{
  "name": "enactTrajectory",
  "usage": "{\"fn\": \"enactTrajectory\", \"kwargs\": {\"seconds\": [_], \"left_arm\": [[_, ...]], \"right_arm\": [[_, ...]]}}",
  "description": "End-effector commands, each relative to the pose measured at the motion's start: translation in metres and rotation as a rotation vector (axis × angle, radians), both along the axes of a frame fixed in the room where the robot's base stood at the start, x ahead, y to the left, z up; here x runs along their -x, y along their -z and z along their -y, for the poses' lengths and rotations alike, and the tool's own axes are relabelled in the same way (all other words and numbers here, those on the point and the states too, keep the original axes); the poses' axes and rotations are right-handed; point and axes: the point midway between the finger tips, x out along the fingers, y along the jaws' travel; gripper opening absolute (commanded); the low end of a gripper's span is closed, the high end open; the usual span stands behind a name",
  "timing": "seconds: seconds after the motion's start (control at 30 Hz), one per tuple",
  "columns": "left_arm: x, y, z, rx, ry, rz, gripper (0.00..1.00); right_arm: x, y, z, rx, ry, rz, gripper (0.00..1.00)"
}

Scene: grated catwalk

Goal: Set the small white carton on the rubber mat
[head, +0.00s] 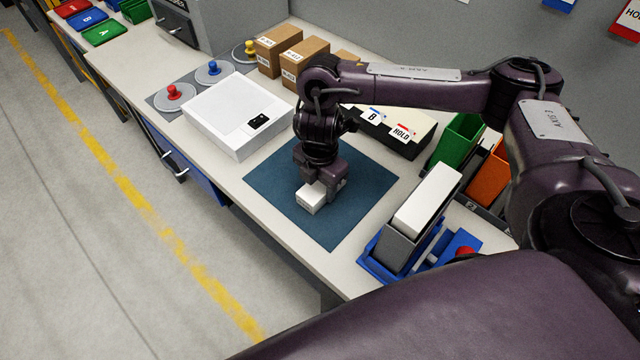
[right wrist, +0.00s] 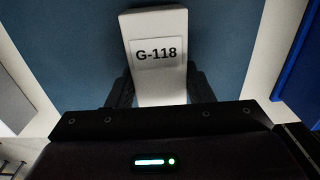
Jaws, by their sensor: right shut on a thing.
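The small white carton (head: 311,198) is at the blue rubber mat (head: 345,222) on the bench. In the right wrist view the carton (right wrist: 156,50) bears the label G-118 and has the mat (right wrist: 75,45) behind it. My right gripper (head: 321,192) is shut on the carton from above, with a finger on each side. The carton looks to be at or just above the mat's surface; I cannot tell if its underside touches. My left gripper is not in view.
A white box (head: 237,115) stands left of the mat. Bare mat lies around the carton.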

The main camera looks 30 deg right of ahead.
Motion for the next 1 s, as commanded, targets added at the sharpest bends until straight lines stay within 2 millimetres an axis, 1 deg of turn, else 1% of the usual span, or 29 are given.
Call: {"fn": "enactTrajectory", "kwargs": {"seconds": [0.13,0.27,0.3,0.43,0.67,0.77,0.87,1.0], "left_arm": [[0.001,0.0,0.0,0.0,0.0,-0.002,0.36],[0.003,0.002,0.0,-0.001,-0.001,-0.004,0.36],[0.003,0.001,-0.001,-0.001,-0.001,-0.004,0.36],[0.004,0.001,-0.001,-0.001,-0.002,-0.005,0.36],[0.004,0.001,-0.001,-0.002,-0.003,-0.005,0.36],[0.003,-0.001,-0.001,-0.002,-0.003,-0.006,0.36],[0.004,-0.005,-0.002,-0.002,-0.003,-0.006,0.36],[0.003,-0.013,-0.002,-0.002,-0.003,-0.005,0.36]], "right_arm": [[0.0,-0.001,0.0,0.0,-0.001,0.001,0.22],[0.0,0.003,0.0,0.0,-0.001,0.001,0.22],[0.0,0.002,0.0,0.0,-0.001,0.001,0.52],[0.0,0.002,0.0,0.0,-0.001,0.001,0.69],[0.0,0.002,0.0,0.0,-0.001,0.001,0.69],[0.0,-0.002,0.0,0.0,-0.001,0.002,0.69],[-0.002,-0.012,0.0,0.0,-0.003,0.005,0.69],[-0.002,-0.038,0.0,0.001,-0.003,0.008,0.69]]}}
